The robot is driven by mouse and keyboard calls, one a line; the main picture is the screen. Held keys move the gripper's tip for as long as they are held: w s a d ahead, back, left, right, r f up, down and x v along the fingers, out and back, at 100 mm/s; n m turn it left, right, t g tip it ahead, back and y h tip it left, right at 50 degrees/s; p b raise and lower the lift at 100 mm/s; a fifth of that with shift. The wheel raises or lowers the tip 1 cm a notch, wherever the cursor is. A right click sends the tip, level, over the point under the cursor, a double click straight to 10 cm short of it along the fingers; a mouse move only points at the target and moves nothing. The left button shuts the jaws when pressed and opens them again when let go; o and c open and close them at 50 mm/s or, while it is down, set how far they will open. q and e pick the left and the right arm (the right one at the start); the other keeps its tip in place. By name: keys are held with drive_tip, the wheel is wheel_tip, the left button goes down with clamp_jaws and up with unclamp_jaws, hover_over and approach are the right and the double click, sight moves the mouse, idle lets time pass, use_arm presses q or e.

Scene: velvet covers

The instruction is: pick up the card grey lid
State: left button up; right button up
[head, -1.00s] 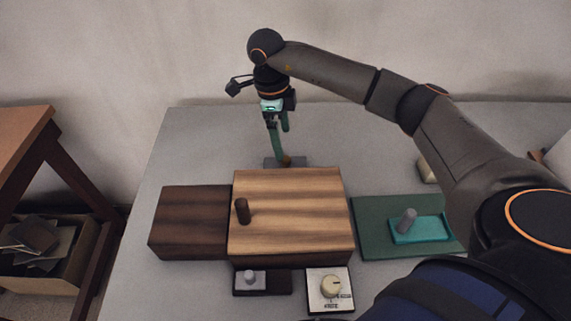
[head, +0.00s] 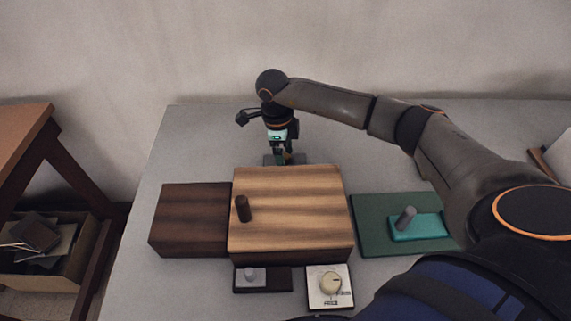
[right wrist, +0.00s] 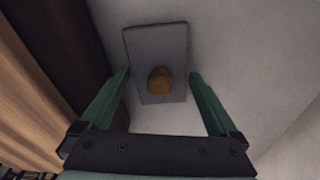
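The card grey lid (right wrist: 162,42) is a flat grey rectangle with a round orange-brown knob (right wrist: 159,80) on it. In the right wrist view it lies at top centre. In the head view the lid (head: 269,159) is partly hidden behind my right gripper and the wooden box. My right gripper (right wrist: 159,78) is open above the lid, with one green finger on each side of the knob, not touching it as far as I can see. In the head view the right gripper (head: 283,160) points down behind the box. My left gripper is not in view.
A striped wooden box (head: 295,205) with a dark peg stands in front of the lid, beside a dark wooden block (head: 190,220). A green board (head: 372,240) bears a teal lid (head: 425,230). A dial (head: 330,287) and a small slider panel (head: 278,283) sit in front.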

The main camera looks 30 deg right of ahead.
drive_tip(key=c, duration=0.9)
